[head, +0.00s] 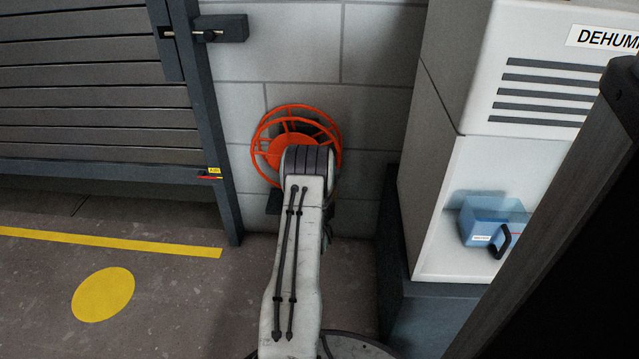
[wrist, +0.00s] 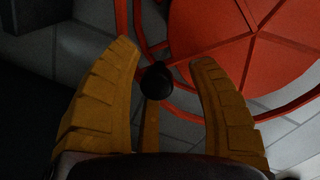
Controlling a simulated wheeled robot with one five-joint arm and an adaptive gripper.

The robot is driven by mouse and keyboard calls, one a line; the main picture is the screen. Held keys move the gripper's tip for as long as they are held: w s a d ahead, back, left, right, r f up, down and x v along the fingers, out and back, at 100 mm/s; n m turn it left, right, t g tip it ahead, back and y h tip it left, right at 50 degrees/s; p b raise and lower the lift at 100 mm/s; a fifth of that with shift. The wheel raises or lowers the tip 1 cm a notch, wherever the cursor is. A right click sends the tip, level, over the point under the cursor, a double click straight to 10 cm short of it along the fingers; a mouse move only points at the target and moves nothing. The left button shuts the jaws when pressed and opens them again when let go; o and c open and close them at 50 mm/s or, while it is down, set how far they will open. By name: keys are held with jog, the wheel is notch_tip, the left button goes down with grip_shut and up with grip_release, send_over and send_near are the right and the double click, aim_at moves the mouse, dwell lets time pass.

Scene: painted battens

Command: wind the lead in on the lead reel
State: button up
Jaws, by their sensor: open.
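The lead reel (head: 272,152) is an orange-red spoked wheel on the block wall, partly hidden behind my arm in the head view. In the wrist view its red disc and rim (wrist: 240,45) fill the upper right. A round black knob (wrist: 157,82), which looks like the reel's crank handle, sits between the fingertips of my gripper (wrist: 165,72). The yellow fingers are open on either side of the knob, with a gap visible at each side. My gripper is hidden behind my arm in the head view. I cannot make out the lead itself.
A grey slatted shutter with a latch (head: 207,30) stands left of the reel. A white dehumidifier (head: 470,150) with a blue tank (head: 487,218) stands to the right on a dark base. The floor at left has a yellow line (head: 120,241) and a yellow disc (head: 103,294).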

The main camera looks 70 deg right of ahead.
jog(key=v, duration=1.2)
dwell(0.3)
dwell(0.6)
